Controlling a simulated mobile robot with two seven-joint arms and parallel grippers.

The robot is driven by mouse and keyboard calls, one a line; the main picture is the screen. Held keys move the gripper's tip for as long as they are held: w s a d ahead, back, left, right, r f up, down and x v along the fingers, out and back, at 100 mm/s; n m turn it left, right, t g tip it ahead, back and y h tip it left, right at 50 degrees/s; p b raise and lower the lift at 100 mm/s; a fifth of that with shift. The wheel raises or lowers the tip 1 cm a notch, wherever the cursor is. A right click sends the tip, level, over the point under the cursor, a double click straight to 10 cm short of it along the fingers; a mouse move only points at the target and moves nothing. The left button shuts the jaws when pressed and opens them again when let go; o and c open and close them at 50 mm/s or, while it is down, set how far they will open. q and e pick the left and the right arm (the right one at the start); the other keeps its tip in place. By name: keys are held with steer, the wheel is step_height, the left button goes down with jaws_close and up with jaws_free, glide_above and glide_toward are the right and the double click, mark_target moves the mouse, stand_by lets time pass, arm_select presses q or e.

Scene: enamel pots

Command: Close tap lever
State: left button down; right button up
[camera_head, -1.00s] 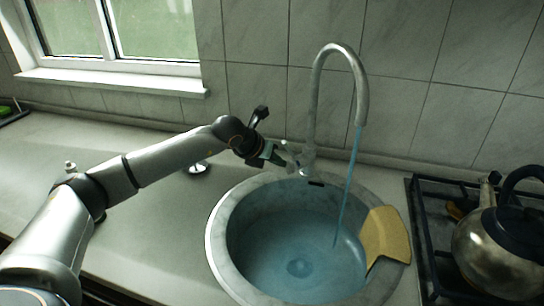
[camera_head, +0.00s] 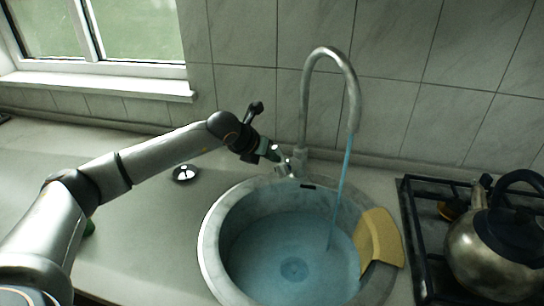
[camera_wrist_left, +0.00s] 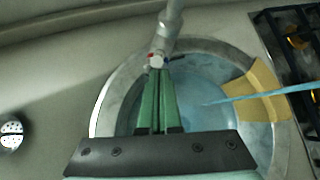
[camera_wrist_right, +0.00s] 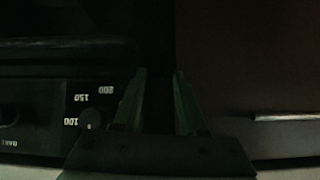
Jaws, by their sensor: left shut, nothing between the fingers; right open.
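The silver tap (camera_head: 304,100) stands at the back edge of the round sink (camera_head: 210,240), and a blue stream of water (camera_head: 340,190) runs from its spout into the basin. The tap lever (camera_head: 284,167) is at the tap's lower left side. My left gripper (camera_head: 277,156) is shut and empty, with its tips at or very near the lever; contact cannot be told. In the left wrist view its green fingers (camera_wrist_left: 157,70) point at the tap base (camera_wrist_left: 160,58). My right gripper (camera_wrist_right: 159,75) is open and empty, low down before dark cabinet fronts.
A yellow cloth (camera_head: 378,240) hangs over the sink's right rim. A metal kettle (camera_head: 490,245) stands on the stove (camera_head: 410,230) at the right. A small round metal fitting (camera_head: 185,173) is on the counter. The right wrist view shows an oven dial (camera_wrist_right: 90,120) and a handle (camera_wrist_right: 285,117).

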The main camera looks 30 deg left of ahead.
arm_select(q)
steer(key=shift+w+d+r+g+p, duration=0.1)
steer(key=shift+w+r+g+p, duration=0.2)
steer(key=shift+p, duration=0.1)
steer(key=shift+w+d+r+g+p, duration=0.1)
steer(key=shift+w+r+g+p, duration=0.15)
steer(key=shift+p, duration=0.2)
steer(key=shift+g+y, duration=0.4)
steer(key=shift+g, duration=0.15)
steer(key=w, duration=0.1)
steer(key=w+d+r, duration=0.1)
steer(key=w, duration=0.1)
steer(key=shift+w+d+r, duration=0.2)
steer(key=shift+w+r, duration=0.15)
steer(key=shift+w, duration=0.05)
steer(key=shift+w+r, duration=0.1)
steer(key=shift+r, duration=0.05)
steer(key=shift+w+r, duration=0.1)
steer(key=shift+r, duration=0.1)
